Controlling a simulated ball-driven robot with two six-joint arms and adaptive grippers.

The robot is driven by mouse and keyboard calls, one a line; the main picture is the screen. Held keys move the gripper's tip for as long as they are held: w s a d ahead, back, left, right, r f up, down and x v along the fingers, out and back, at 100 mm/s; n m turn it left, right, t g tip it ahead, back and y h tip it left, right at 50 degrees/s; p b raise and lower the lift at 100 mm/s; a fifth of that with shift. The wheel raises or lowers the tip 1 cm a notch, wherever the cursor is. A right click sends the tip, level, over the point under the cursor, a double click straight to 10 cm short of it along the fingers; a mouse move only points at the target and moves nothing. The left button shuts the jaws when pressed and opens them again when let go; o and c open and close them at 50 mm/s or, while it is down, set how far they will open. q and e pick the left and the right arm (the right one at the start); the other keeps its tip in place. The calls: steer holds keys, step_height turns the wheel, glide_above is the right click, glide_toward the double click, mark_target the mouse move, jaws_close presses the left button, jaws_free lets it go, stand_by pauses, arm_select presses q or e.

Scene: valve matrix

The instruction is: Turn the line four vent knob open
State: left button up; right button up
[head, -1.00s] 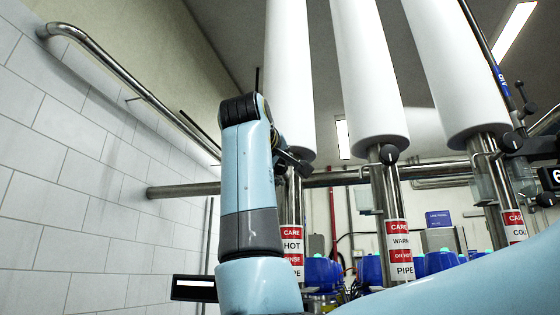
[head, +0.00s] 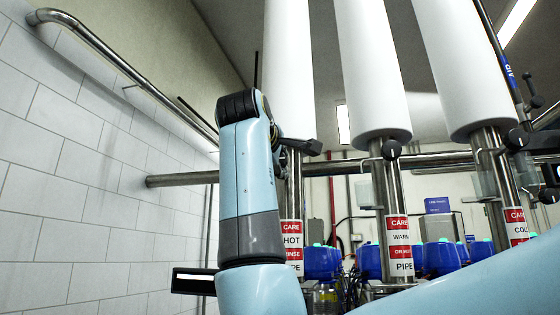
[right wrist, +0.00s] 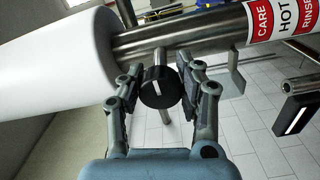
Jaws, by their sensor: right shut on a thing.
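A round black knob (right wrist: 160,90) with a short white mark sits on a stub of the steel pipe (right wrist: 180,38) in the right wrist view. That pipe carries the red and white hot rinse label (right wrist: 283,18). The mark is close to upright in that view. My right gripper (right wrist: 165,82) is shut on the knob, one finger on each side. My left gripper is not in view.
Similar black knobs sit on the warm pipe (head: 391,149) and the cold pipe (head: 517,138) to the right. A horizontal steel pipe (head: 180,180) runs behind my forearm. A tiled wall (head: 90,200) with a handrail (head: 120,70) is at the left. Blue-topped pumps (head: 440,258) stand behind.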

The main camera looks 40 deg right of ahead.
steer(key=shift+f, duration=0.15)
steer(key=o, duration=1.2)
steer(key=shift+a, duration=0.15)
